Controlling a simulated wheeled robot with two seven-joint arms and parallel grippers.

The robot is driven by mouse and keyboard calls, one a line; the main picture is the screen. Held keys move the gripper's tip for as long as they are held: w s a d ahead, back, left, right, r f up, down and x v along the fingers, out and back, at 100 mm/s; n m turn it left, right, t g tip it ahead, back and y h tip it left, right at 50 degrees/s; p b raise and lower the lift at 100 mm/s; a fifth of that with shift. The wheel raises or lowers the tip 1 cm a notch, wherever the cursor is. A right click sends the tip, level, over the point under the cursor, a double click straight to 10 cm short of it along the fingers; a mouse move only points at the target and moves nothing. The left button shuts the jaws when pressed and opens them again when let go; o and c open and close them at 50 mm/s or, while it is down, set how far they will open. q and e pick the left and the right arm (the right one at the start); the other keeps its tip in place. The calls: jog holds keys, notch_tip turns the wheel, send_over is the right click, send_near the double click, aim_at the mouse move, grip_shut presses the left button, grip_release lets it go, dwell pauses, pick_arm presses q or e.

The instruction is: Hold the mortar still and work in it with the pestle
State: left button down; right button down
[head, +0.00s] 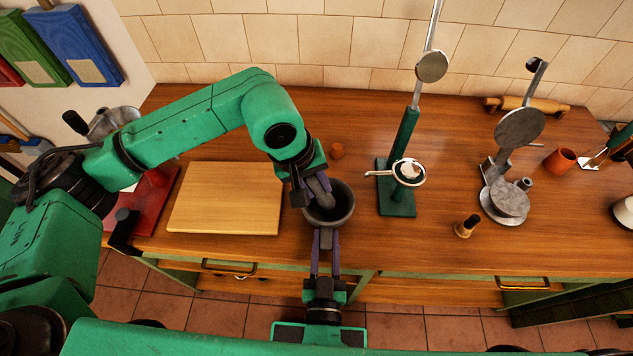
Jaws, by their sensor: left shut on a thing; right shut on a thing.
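The mortar (344,196) is a dark round bowl standing on the wooden counter near its front edge. My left gripper (309,190) is above the mortar's left side and shut on the pestle (324,201). The pestle is grey, and its lower end is inside the mortar's opening; whether it touches the bottom cannot be seen. My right gripper (326,234) reaches in from the front edge and is shut on the mortar's near wall. The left gripper and pestle hide part of the bowl's inside.
A wooden board (225,198) lies left of the mortar. A green stand (396,205) with a ring stands to the right, with a small wooden stamp-like piece (466,226) beyond.

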dwell(0.4)
pick_arm(q)
jog(key=shift+r, duration=0.65)
pick_arm(e)
jog(key=shift+f, duration=0.1)
pick_arm(q)
jog(key=shift+f, duration=0.7)
dwell(0.3)
jog(key=shift+r, duration=0.8)
jog(key=shift+r, duration=4.15)
pick_arm(e)
jog(key=shift+c, duration=2.4)
grip_release()
